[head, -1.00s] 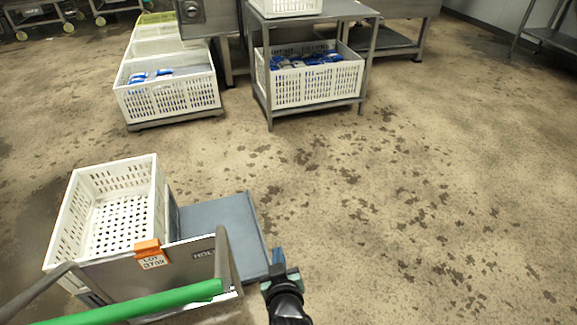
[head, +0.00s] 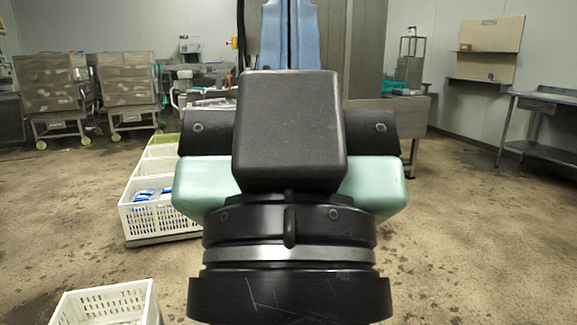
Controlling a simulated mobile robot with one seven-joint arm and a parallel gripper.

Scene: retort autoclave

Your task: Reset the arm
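My gripper (head: 289,30) is raised right in front of the head camera and fills the middle of the head view. Its black wrist, dark box and pale green body point away from me. The two blue fingers rise at the top of the picture, side by side with only a thin dark line between them. They look shut, with nothing seen between them.
A white crate (head: 108,303) shows at the bottom left. White crates with blue packs (head: 160,213) stand on the floor at left. Wheeled racks (head: 128,85) stand at the back left, a steel table (head: 545,103) at right. My arm hides the middle; the right floor is clear.

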